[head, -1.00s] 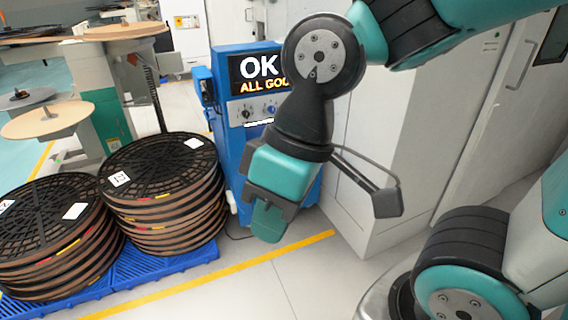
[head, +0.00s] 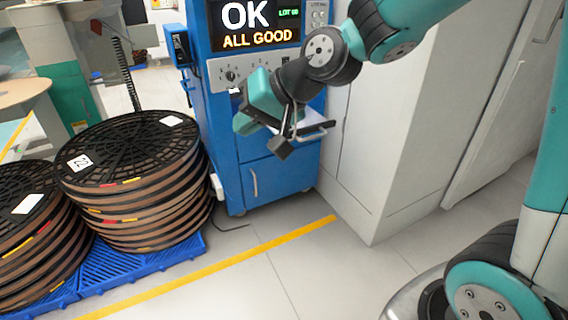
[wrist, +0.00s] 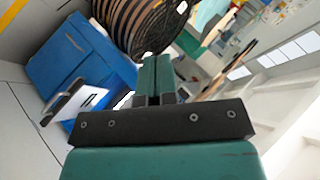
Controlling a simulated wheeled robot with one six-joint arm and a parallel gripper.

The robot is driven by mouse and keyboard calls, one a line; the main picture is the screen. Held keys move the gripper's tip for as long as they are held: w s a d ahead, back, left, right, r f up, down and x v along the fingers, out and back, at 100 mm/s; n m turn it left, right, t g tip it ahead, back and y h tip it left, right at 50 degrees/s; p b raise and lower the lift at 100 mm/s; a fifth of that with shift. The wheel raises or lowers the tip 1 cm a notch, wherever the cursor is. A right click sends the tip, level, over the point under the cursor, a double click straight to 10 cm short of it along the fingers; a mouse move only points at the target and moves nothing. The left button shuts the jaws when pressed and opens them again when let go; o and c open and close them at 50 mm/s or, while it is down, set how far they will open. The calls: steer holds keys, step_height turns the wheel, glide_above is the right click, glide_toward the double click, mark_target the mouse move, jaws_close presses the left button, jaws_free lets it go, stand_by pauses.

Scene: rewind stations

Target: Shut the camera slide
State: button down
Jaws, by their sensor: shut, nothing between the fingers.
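The blue cabinet (head: 226,160) stands ahead with a lit screen (head: 255,25) reading OK, ALL GOOD. A pale slide plate (head: 311,126) with a dark edge sticks out from its front, partly hidden behind my wrist; I take it for the camera slide. In the wrist view the slide (wrist: 90,101) shows as a white plate with a dark front bar, left of my fingers and apart from them. The fingertips also show in the wrist view (wrist: 152,62).
Stacks of black-topped reels (head: 130,185) stand on blue pallets (head: 150,270) at left. A tall pale cabinet (head: 395,130) stands close on the right. The floor (head: 300,265) in front, crossed by a yellow line (head: 250,258), is clear.

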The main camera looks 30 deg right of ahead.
steer(key=w+d+f+m+t+h+b, duration=0.1)
steer(key=w+d+f+m+t+b, duration=0.3)
steer(key=w+f+b, duration=0.4)
steer(key=w+d+f+m+t+h+b, duration=0.1)
steer(key=w+d+f+m+t+b, duration=0.25)
steer(key=w+d+f+b, duration=0.5)
steer(key=w+d+f+m+t+h+b, duration=0.2)
steer(key=d+f+m+b, duration=0.15)
steer(key=d+f, duration=0.2)
steer(key=w+d+f+m+t+h+b, duration=0.2)
steer(key=d+f+m+h+b, duration=0.1)
steer(key=d+f+m, duration=0.3)
steer(key=w+a+b, duration=0.1)
steer(key=w+b, duration=0.2)
steer(key=w, duration=1)
steer(key=shift+w+f+n, duration=0.2)
steer(key=shift+n, duration=0.2)
steer(key=shift+w, duration=0.1)
